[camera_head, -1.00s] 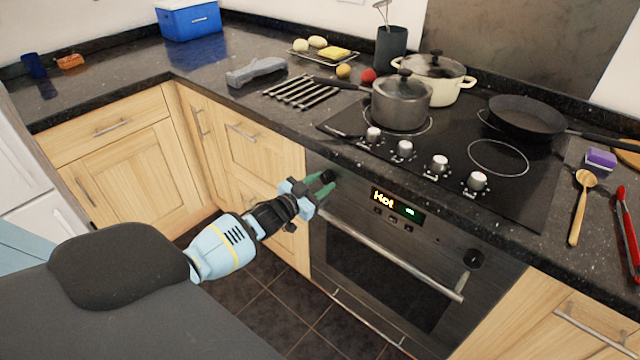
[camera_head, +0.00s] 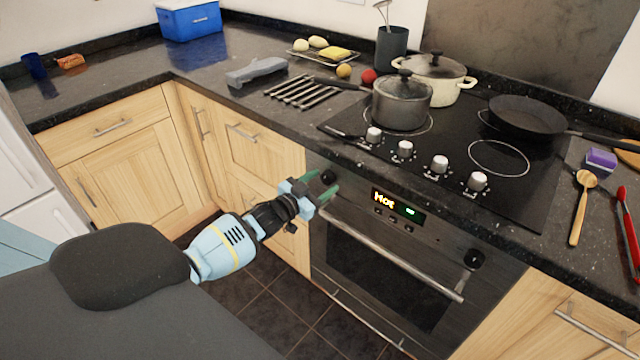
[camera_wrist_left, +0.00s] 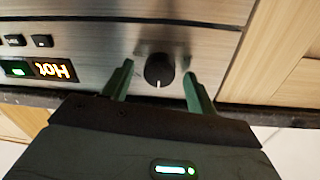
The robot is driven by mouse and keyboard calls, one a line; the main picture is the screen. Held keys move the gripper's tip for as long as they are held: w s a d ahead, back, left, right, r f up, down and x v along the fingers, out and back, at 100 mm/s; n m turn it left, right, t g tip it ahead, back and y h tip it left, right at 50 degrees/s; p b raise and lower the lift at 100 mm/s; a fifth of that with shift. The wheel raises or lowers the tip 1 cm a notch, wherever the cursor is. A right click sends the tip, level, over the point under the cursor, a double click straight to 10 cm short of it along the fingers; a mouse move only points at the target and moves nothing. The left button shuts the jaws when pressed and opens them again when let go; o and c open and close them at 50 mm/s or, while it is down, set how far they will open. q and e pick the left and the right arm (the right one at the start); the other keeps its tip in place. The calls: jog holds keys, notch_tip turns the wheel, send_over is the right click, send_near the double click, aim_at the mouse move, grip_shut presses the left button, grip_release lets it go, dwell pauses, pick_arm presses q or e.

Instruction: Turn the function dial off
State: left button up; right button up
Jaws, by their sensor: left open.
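The oven's left black round dial (camera_head: 328,177) sits on the steel control panel beside the lit display (camera_head: 397,205), which reads "Hot". In the left wrist view the dial (camera_wrist_left: 159,70) has a white mark pointing to the bottom of that picture. My left gripper (camera_head: 327,181) is open at this dial. In the wrist view its green fingers (camera_wrist_left: 158,72) stand on either side of the dial, with a gap to each. A second black dial (camera_head: 473,258) is at the panel's right end. I cannot read any dial labels. My right gripper is not in view.
The oven handle (camera_head: 390,252) runs across the door below the panel. The counter (camera_head: 262,135) overhangs above, with hob knobs (camera_head: 440,164), a grey pot (camera_head: 401,105) and a black pan (camera_head: 527,118). Wooden cupboards (camera_head: 262,165) adjoin on the left.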

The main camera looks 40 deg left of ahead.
pick_arm(q)
jog(key=s+a, duration=0.1)
jog(key=s, duration=0.6)
jog(key=shift+s+p, duration=0.4)
jog(key=shift+p, duration=0.05)
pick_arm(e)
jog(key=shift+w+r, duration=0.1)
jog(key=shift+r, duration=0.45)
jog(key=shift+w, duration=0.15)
pick_arm(q)
jog(key=s+d+f+g+p, duration=0.2)
jog(key=s+d+f, duration=0.5)
jog(key=s, duration=0.2)
jog(key=s+d+f+n+g+p, duration=0.1)
jog(key=s+d+g, duration=0.2)
jog(key=s+d, duration=0.4)
jog(key=s+d+f+g+p, duration=0.2)
jog(key=s+d+g, duration=0.2)
jog(key=s, duration=1.8)
jog(key=d, duration=0.3)
jog(key=shift+s+d+f+n+y, duration=0.15)
jog(key=shift+s+n+y, duration=0.15)
jog(key=shift+n, duration=0.1)
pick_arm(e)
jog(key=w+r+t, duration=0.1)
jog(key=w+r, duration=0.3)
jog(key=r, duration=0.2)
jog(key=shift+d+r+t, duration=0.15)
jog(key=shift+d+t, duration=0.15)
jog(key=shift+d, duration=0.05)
